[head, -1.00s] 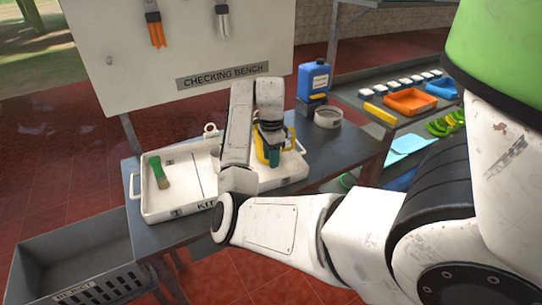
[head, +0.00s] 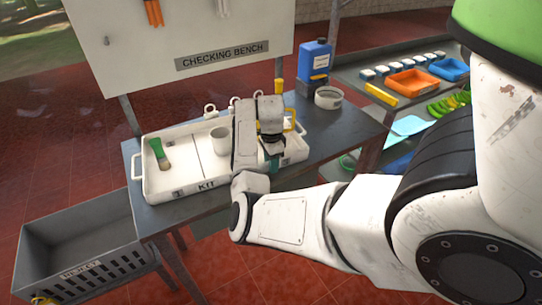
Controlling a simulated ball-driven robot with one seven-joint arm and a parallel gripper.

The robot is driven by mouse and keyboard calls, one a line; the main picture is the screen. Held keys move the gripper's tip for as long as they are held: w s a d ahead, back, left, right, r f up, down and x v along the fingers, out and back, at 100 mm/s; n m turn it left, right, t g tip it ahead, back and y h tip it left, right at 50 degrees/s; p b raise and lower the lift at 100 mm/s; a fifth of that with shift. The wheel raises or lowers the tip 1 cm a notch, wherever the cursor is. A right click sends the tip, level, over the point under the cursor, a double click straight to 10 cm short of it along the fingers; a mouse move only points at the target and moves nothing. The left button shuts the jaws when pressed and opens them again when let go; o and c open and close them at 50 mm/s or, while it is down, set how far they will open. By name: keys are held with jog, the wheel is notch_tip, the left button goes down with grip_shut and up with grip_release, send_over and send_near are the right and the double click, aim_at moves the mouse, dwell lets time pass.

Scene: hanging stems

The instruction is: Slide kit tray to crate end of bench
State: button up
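The white kit tray (head: 178,186), marked KIT on its front wall, lies on the grey checking bench (head: 190,213), near the bench's left end. A green-handled brush (head: 159,155) is in its left compartment and a pale cup (head: 220,141) stands in the part right of the divider. My gripper (head: 271,156) points down over the tray's right part, by a teal item. My arm hides some of the tray there, and I cannot tell whether the fingers touch anything. The grey slatted crate (head: 84,262) stands low on the floor, left of the bench.
A blue jug (head: 314,62) and a grey round container (head: 328,97) stand on the bench behind and right of the tray. A signboard (head: 180,60) rises behind the bench. A shelf with an orange tray (head: 413,83) is at the right.

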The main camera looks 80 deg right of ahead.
grip_shut()
dwell(0.4)
dwell(1.1)
